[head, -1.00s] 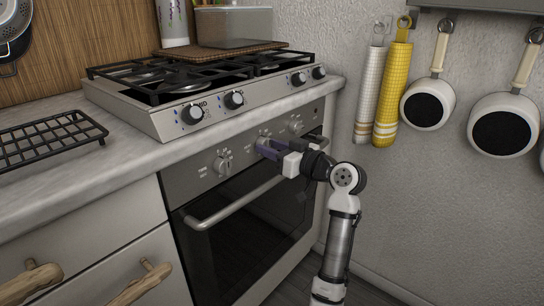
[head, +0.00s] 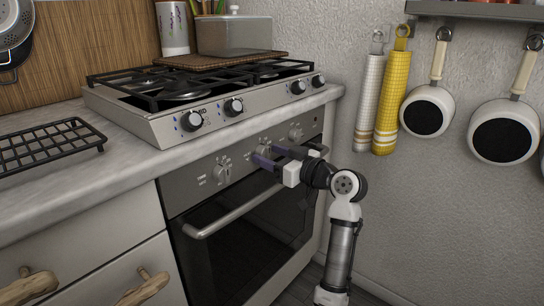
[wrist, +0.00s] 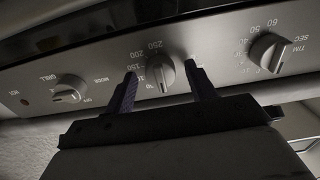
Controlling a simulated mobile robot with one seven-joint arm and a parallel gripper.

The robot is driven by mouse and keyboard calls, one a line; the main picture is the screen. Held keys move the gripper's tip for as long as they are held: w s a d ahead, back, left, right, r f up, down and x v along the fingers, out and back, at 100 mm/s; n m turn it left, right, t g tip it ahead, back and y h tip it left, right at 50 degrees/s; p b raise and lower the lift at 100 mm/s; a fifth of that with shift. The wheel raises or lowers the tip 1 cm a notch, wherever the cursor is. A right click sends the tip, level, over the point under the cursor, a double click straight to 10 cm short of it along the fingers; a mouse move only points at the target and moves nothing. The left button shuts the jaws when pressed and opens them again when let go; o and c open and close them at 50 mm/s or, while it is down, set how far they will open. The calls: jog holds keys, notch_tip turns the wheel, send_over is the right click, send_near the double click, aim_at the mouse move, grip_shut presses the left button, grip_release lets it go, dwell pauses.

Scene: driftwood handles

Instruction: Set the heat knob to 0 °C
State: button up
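The heat knob (wrist: 160,72) is the middle of the oven panel's knobs, grey and round with a raised grip bar. Its printed scale, with 150 and 250 legible, lies along its left and upper side in the wrist view. I cannot tell which mark it points to. My gripper (wrist: 160,70) is open, with one dark finger on each side of this knob and a visible gap on both sides. In the head view my gripper (head: 268,155) is at the oven panel and partly hides the heat knob (head: 263,148).
The mode knob (wrist: 69,89) is left of the fingers and the timer knob (wrist: 268,52) is right. The oven handle (head: 235,208) runs below the panel. The cooktop (head: 215,115) with its own knobs overhangs above. A grey wall with hanging pans (head: 428,110) is at the right.

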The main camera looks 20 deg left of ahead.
jog(key=v, duration=1.3)
jog(key=shift+d+p, duration=0.35)
jog(key=shift+d, duration=0.05)
jog(key=shift+s+d, duration=0.1)
jog(key=shift+s, duration=0.05)
